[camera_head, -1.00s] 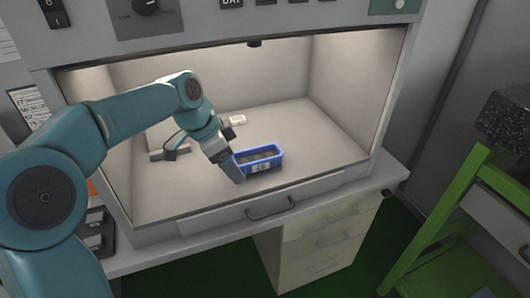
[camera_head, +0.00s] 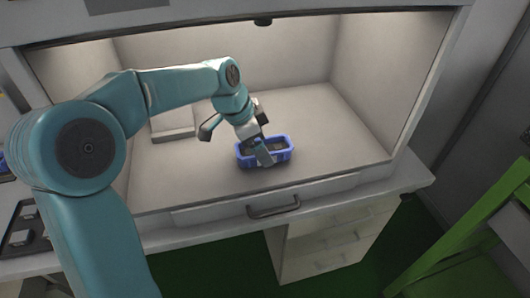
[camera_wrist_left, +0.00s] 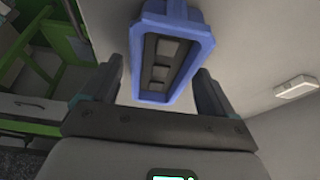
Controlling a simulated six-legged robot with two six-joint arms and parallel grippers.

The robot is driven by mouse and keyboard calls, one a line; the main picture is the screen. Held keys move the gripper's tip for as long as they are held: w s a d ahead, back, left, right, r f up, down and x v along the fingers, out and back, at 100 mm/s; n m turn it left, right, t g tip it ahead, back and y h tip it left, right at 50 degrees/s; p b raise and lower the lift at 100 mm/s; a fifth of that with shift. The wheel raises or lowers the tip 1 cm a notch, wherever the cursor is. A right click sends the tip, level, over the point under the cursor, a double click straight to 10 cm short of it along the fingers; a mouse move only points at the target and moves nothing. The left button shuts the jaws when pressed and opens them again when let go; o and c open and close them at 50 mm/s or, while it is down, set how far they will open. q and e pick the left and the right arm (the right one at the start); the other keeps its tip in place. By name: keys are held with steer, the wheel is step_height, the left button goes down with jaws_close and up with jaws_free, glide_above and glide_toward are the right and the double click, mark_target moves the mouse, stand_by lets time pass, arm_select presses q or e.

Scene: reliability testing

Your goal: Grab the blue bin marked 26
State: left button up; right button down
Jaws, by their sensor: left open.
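The blue bin (camera_head: 283,157) sits on the floor of the lit cabinet, and dark grey contents show inside it. My left gripper (camera_head: 264,160) is at the bin's front wall and hides its label. In the left wrist view the bin (camera_wrist_left: 200,52) lies ahead, between the two open fingers of the left gripper (camera_wrist_left: 160,88). The fingers look apart from the bin's walls there; whether either one touches cannot be told. No number can be read on the bin now. My right gripper is not in view.
The cabinet's side walls and front ledge (camera_head: 330,186) enclose the work area. The cabinet floor right of the bin (camera_head: 335,135) is clear. A pale block (camera_head: 173,136) lies at the left behind my arm. A green frame (camera_head: 470,240) stands outside at the right.

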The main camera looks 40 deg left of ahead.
arm_select(q)
steer(key=shift+x, duration=1.05)
steer(key=shift+f, duration=0.15)
steer(key=c, duration=1.2)
